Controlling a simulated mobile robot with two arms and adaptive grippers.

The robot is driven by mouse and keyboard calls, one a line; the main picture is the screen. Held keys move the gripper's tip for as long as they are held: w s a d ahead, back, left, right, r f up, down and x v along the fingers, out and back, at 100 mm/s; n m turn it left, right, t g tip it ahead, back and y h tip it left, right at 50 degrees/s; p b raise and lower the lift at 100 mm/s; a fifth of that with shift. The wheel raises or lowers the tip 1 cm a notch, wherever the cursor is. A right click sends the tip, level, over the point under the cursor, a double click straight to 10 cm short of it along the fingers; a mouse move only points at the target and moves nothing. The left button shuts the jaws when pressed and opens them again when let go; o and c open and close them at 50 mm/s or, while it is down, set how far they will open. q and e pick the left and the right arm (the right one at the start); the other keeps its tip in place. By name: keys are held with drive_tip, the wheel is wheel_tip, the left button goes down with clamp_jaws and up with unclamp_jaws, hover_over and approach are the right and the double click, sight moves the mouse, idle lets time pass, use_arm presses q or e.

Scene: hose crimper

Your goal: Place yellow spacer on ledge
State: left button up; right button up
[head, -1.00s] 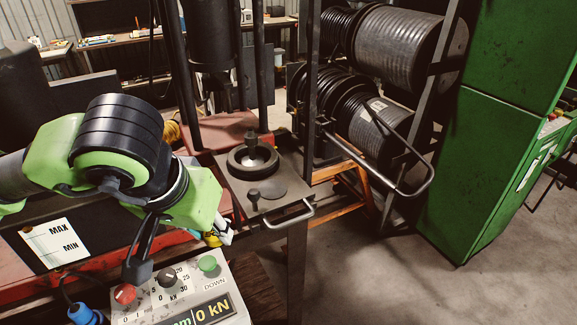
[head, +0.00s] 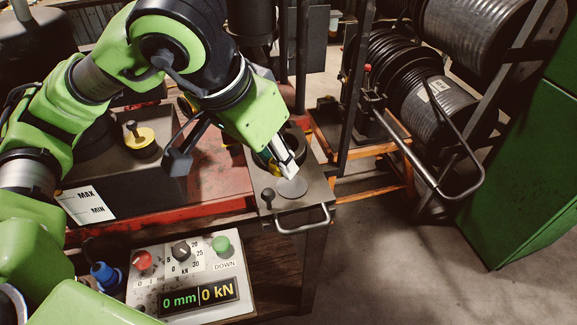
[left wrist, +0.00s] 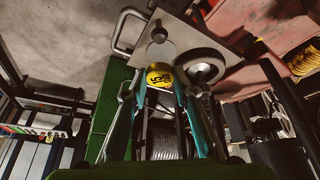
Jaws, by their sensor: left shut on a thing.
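My left gripper (head: 285,165) is over the metal ledge (head: 312,203), the plate with a front handle. It is shut on a yellow spacer (left wrist: 159,75) with dark markings, seen between the fingertips in the left wrist view. In the head view only a sliver of the spacer (head: 273,168) shows behind the fingers. A flat grey disc (head: 292,187) and a small dark knob (head: 267,196) are on the ledge near the gripper. A dark ring (left wrist: 201,67) with a pale centre also sits there. I cannot tell whether the spacer touches the ledge. My right gripper is not in view.
A yellow disc with a dark knob (head: 142,138) sits on the dark housing at left. A control box (head: 190,275) reading 0 mm and 0 kN stands in front. Dark upright posts (head: 302,60) rise behind the ledge. Hose reels (head: 440,110) and a green cabinet (head: 525,170) stand right.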

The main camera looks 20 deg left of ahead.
sight(293, 184)
use_arm(q)
drive_tip(key=w+f, duration=0.1)
drive_tip(key=w+f+p, duration=0.1)
drive_tip(key=f, duration=0.1)
drive_tip(key=shift+w+d+f, duration=0.25)
drive_tip(key=shift+w+d, duration=0.15)
drive_tip(key=f, duration=0.3)
drive_tip(key=shift+w+f+p, duration=0.3)
drive_tip(key=shift+f, duration=0.1)
drive_tip(key=shift+d, duration=0.1)
drive_tip(key=shift+f+b, duration=0.2)
drive_tip(key=shift+b, duration=0.15)
drive_tip(key=o, duration=1.2)
drive_tip(key=shift+r, duration=0.1)
